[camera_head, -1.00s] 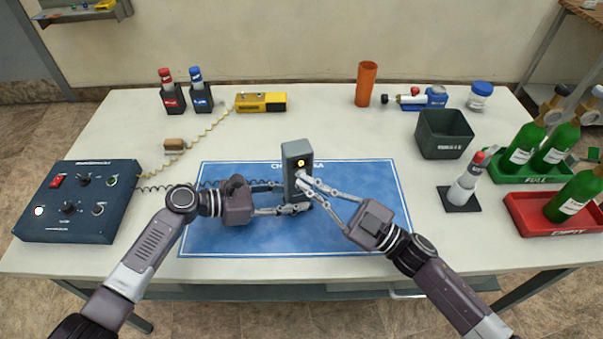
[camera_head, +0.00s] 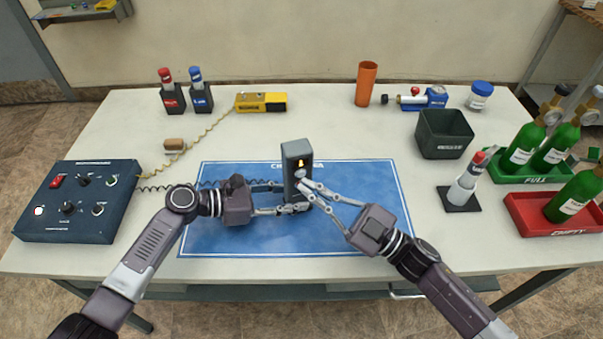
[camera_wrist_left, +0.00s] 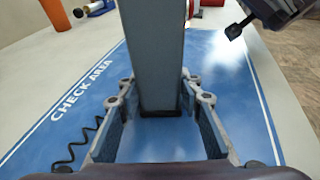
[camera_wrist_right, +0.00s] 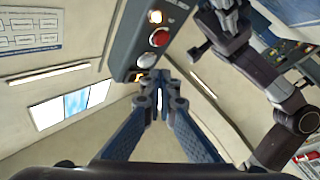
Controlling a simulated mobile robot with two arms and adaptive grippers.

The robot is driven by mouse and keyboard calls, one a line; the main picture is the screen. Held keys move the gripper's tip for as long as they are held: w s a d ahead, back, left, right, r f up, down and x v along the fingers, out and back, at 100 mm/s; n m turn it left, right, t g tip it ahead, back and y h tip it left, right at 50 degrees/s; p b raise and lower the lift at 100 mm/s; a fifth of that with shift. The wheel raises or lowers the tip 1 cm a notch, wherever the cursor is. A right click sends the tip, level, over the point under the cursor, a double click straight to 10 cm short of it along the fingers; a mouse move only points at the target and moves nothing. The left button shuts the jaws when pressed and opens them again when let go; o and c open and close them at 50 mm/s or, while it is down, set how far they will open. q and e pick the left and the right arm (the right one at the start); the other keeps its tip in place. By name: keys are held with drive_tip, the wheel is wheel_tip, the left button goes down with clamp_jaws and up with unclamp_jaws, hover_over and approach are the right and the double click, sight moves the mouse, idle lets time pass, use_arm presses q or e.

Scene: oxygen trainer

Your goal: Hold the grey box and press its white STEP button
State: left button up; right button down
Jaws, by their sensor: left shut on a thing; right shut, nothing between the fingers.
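The grey box (camera_head: 297,155) stands upright over the blue mat, with a small amber light on its front. My left gripper (camera_head: 291,199) is shut around its lower part, one finger on each side. In the left wrist view the box (camera_wrist_left: 153,55) rises between the fingers. My right gripper (camera_head: 304,185) is shut and empty, its tips close to the front of the box, below the light. In the right wrist view the box (camera_wrist_right: 128,45) shows a red round part, lit parts and a pale round button (camera_wrist_right: 148,60) just above the fingertips (camera_wrist_right: 158,78). Contact cannot be told.
The blue mat (camera_head: 225,238) lies under both grippers. A dark control panel (camera_head: 80,200) with a coiled cord is at left. A dark green bin (camera_head: 443,133), a bottle on a black stand (camera_head: 462,187) and green cylinders (camera_head: 522,147) in trays are at right.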

drive_tip(key=shift+s, duration=0.15)
drive_tip(key=s, duration=0.2)
drive_tip(key=s+d, duration=0.1)
drive_tip(key=s, duration=0.1)
drive_tip(key=shift+s+d, duration=0.2)
drive_tip(key=shift+s, duration=0.1)
idle(0.7)
use_arm(q)
drive_tip(key=o, duration=0.9)
drive_tip(key=shift+o, duration=0.2)
drive_tip(key=shift+a, duration=0.1)
